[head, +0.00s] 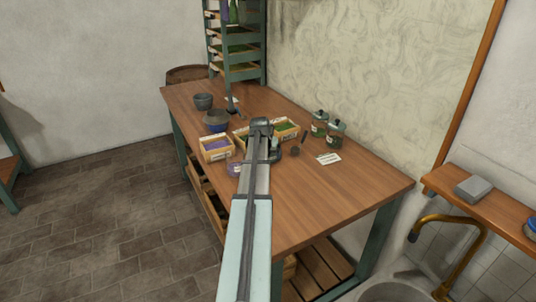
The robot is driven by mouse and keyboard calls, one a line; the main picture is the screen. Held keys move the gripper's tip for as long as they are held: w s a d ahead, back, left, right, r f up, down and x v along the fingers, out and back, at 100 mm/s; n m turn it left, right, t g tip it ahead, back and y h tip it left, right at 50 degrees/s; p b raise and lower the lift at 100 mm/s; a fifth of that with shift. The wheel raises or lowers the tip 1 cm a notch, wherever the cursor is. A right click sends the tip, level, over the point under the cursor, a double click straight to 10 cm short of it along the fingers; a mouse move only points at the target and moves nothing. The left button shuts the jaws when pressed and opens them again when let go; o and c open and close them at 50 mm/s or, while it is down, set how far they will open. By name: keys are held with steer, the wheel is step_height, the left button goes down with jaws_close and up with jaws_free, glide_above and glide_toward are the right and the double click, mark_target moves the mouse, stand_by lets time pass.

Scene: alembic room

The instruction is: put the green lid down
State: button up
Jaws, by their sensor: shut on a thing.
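My gripper (272,150) is over the middle of the wooden table, at the end of my arm, which hides much of it. It is shut on the green lid (275,157), of which only a small dark green edge shows beside the arm. I cannot tell whether the lid touches the table. Two glass jars with dark knobbed tops (320,127) stand to the right, near the wall. A glass jar with purple contents (235,169) stands just left of the arm.
Wooden trays with purple (216,150) and green contents (286,131) lie around the gripper. A bowl (216,122), a grey pot (203,101), a small dark cup (295,151) and a white card (328,159) are nearby. The table's (335,190) front right is clear.

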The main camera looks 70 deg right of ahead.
steer(key=shift+f, duration=0.3)
steer(key=o, duration=0.8)
steer(key=shift+r, duration=0.1)
steer(key=v, duration=1.2)
steer(key=shift+w, duration=0.15)
